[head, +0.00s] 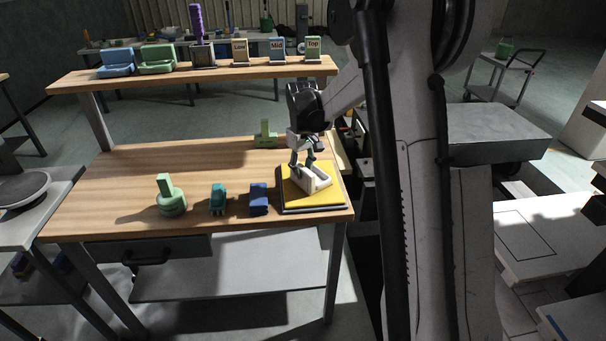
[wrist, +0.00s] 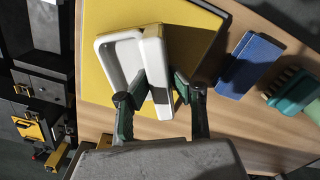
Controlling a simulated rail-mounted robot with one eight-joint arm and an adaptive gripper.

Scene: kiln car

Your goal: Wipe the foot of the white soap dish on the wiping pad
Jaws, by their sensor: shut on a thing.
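The white soap dish (head: 318,180) is on or just over the yellow wiping pad (head: 299,196) at the right end of the wooden table. My gripper (head: 304,163) is above the pad and shut on the dish. In the wrist view the white dish (wrist: 129,62) shows its shallow hollow and a raised wall, with my gripper's fingers (wrist: 160,95) closed on that wall. The yellow pad (wrist: 103,20) lies behind it. The dish's foot is hidden, and I cannot tell whether it touches the pad.
A blue block (head: 259,198), a teal piece (head: 217,198) and a green piece with an upright grip (head: 170,196) stand left of the pad. Another green piece (head: 265,135) stands at the back edge. A raised shelf (head: 220,73) holds several items. The table's left middle is clear.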

